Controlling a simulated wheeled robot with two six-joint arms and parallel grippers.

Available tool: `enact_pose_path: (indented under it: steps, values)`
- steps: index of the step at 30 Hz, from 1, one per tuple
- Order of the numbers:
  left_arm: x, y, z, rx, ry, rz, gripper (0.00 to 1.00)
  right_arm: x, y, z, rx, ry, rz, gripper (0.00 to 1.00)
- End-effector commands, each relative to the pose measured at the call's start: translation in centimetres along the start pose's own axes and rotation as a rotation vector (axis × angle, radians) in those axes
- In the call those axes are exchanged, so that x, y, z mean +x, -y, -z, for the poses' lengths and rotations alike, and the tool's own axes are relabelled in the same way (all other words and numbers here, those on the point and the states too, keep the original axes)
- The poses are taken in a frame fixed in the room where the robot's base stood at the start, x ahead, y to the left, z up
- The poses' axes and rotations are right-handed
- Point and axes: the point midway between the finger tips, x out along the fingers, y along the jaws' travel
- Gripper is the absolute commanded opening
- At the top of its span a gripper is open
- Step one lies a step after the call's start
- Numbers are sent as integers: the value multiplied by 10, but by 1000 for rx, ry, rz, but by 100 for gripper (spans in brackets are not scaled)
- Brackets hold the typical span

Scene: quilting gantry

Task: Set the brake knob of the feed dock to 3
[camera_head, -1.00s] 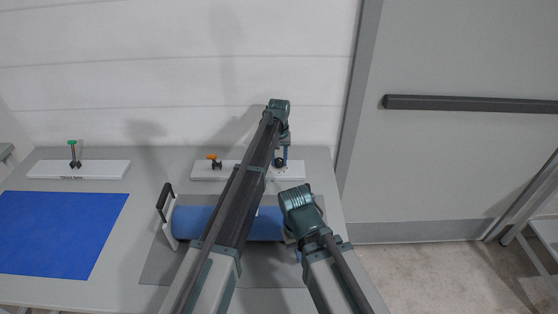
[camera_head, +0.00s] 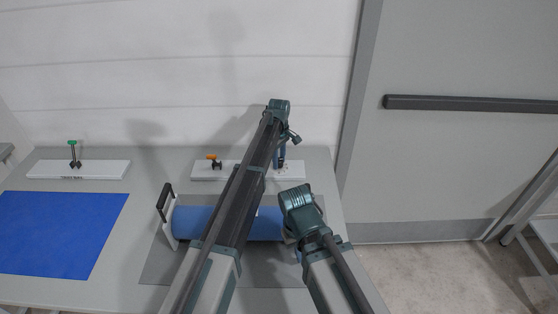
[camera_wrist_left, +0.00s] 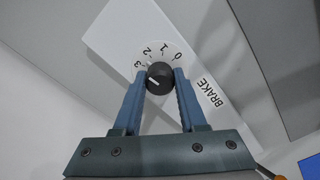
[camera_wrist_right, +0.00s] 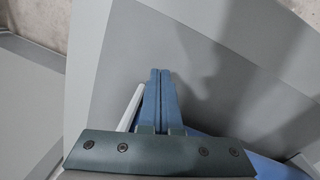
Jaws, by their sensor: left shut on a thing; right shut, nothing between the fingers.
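The black brake knob (camera_wrist_left: 160,77) sits on a white round dial marked 0, 1, 2 and 3, next to the word BRAKE. My left gripper (camera_wrist_left: 161,80) is shut on the knob, one blue finger on each side. A pale mark on the knob faces left, near or a little past the 3; its exact setting is hard to tell. In the head view my left gripper (camera_head: 280,163) reaches down to the right part of the white feed dock plate (camera_head: 295,170), and its fingers hide the knob. My right gripper (camera_wrist_right: 160,75) is shut and empty above the grey mat.
A blue roll (camera_head: 192,222) with a black-handled end bracket (camera_head: 164,200) lies on the grey mat below my arms. An orange-topped clamp (camera_head: 213,161) stands on the dock plate. A green-topped clamp (camera_head: 73,153) and blue cloth (camera_head: 60,232) are at the left.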

Motion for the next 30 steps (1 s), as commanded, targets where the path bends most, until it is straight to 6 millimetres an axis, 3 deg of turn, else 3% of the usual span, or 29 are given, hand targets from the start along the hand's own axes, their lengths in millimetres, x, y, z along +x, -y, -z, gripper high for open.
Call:
enact_pose_path:
  steps: [15, 30]
  values:
    - [0, 0, 0, -327, 0, 0, 0, 0, 0, 0, 0, 0, 0, 0]
    - [0, 0, 0, -395, 0, 0, 0, 0, 0, 0, 0, 0, 0, 0]
